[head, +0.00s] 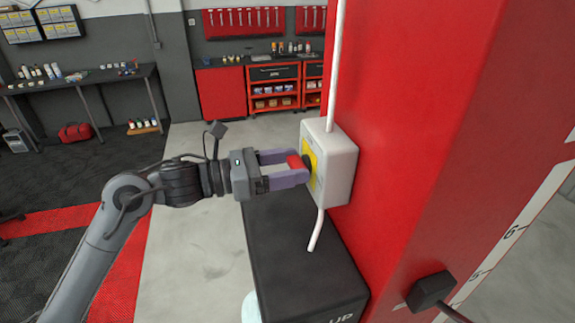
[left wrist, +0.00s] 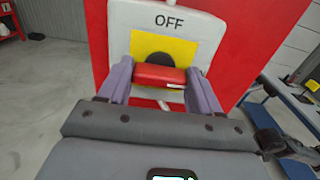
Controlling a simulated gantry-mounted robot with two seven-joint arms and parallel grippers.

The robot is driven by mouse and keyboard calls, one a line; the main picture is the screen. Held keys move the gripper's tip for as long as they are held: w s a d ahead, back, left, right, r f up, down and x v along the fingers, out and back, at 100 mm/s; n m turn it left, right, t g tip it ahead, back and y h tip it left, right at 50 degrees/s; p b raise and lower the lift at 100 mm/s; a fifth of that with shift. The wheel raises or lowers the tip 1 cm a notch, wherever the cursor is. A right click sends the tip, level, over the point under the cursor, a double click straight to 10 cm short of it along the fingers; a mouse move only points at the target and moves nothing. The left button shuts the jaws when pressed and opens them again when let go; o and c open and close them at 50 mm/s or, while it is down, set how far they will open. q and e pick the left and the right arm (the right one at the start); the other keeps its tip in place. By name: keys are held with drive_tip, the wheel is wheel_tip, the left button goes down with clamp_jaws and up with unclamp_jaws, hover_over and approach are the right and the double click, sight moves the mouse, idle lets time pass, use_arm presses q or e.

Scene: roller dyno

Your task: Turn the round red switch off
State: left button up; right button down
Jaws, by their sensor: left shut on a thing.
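The red switch (head: 294,161) is on a yellow plate (head: 311,168) on the front of a white box (head: 338,165), which is fixed to a red pillar. In the left wrist view the switch's red handle (left wrist: 158,76) lies crosswise, with a small white mark toward its right end. The word OFF is printed above the yellow plate (left wrist: 188,51) on the white box (left wrist: 128,17). My left gripper (head: 295,168) is shut on the red handle, one purple finger on each side; it also shows in the left wrist view (left wrist: 160,82). My right gripper is not in view.
The red pillar (head: 415,130) fills the right side. White conduits run above and below the box. A black box (head: 300,260) stands on the floor below. A workbench (head: 80,80) and red cabinets (head: 221,93) stand at the back. Open floor lies left of the pillar.

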use_arm(q)
drive_tip(key=shift+f+n+b, duration=0.1)
drive_tip(key=shift+n+b, duration=0.45)
drive_tip(key=shift+n, duration=0.25)
drive_tip(key=shift+n+b, duration=0.55)
drive_tip(key=shift+n, duration=0.65)
drive_tip(key=n, duration=0.2)
drive_tip(key=shift+w+n, duration=0.1)
drive_tip(key=shift+n, duration=0.3)
drive_tip(key=n, duration=0.2)
drive_tip(key=shift+n+b, duration=0.3)
drive_tip(key=shift+n, duration=0.1)
drive_tip(key=n, duration=0.3)
drive_tip(key=shift+n, duration=0.3)
drive_tip(key=n+p, duration=0.1)
drive_tip(key=n, duration=0.3)
drive_tip(key=shift+w+f+n+p, duration=0.1)
drive_tip(key=shift+n+p, duration=0.2)
